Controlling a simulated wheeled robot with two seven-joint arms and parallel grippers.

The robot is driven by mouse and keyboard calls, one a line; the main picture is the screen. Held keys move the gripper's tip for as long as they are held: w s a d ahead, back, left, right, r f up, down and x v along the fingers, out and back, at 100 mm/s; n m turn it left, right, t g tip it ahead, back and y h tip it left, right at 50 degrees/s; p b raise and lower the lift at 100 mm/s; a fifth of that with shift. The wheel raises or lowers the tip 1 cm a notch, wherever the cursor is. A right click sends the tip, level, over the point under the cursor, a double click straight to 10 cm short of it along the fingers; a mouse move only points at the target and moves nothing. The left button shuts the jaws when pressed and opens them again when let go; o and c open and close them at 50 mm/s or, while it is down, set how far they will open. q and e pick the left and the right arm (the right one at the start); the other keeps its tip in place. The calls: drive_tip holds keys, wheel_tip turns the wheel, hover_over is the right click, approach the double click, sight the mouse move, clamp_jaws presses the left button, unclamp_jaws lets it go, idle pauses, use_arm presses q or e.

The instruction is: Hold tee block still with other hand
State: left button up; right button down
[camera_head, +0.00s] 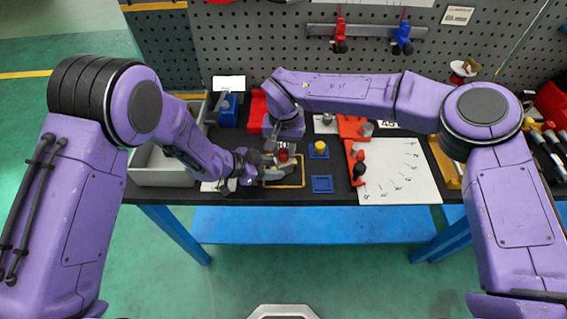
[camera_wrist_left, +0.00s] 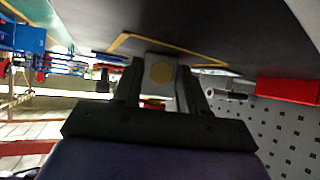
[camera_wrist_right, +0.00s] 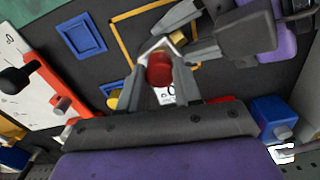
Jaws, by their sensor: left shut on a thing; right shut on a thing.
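In the head view my left gripper (camera_head: 268,173) is low over the yellow-outlined area of the table. A red round piece (camera_head: 283,155) is just above it. In the right wrist view this red piece (camera_wrist_right: 159,69) sits between the fingers of my right gripper (camera_wrist_right: 160,80), which is shut on it from above. Much of the tee block is hidden there by the red piece and fingers.
A yellow outline (camera_wrist_right: 122,42) surrounds the work spot. Blue square holders (camera_head: 322,184) lie to its right, one with a yellow piece (camera_head: 320,146). A red fixture (camera_head: 355,150) and white sheet (camera_head: 400,170) lie further right. A grey tray (camera_head: 160,176) is left.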

drive_tip(key=shift+w+d+n, duration=0.1)
drive_tip(key=shift+n, duration=0.3)
drive_tip(key=c, duration=0.7)
unclamp_jaws()
drive_tip(key=shift+c, duration=0.8)
